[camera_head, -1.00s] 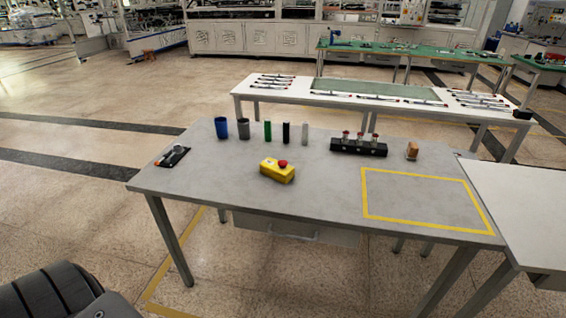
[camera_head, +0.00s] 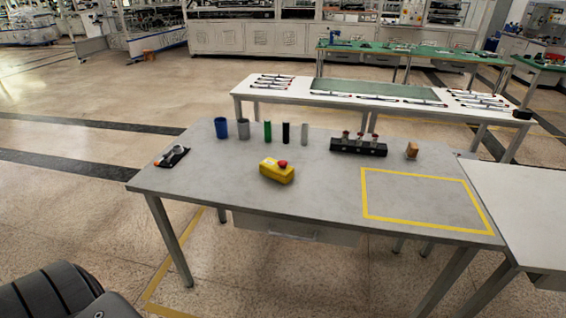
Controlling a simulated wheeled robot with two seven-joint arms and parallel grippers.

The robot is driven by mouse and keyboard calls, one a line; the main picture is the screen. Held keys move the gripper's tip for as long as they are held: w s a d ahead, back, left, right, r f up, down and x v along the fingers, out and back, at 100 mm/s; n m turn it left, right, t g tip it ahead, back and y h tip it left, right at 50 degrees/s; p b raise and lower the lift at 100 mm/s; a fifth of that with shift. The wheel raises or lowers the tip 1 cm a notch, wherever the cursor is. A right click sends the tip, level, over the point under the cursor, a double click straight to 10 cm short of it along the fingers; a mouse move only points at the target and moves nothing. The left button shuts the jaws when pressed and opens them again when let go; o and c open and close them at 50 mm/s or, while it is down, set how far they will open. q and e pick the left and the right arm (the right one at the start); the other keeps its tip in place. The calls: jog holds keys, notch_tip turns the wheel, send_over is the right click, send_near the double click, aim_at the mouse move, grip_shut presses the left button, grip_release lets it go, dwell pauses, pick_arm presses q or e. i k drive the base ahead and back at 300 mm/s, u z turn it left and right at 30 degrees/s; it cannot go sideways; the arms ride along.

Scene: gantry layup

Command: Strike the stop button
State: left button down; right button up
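The stop button is a red mushroom cap (camera_head: 283,163) on top of a yellow box (camera_head: 275,173). The box sits near the middle of the grey table (camera_head: 310,200), with clear surface around it. A dark rounded arm part of mine shows at the bottom left corner, well apart from the box. Neither of my grippers is in view.
Behind the box stand a blue cup (camera_head: 221,128), a grey cup (camera_head: 243,129) and several thin cylinders. A black block (camera_head: 358,147) and a small brown item (camera_head: 411,150) are to the right. A yellow-taped rectangle (camera_head: 425,226) is empty.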

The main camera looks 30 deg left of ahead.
aim_at(282, 164)
jog(key=k, duration=0.5)
jog(key=u, duration=1.5)
jog(key=i, duration=0.9)
jog(key=z, duration=2.1)
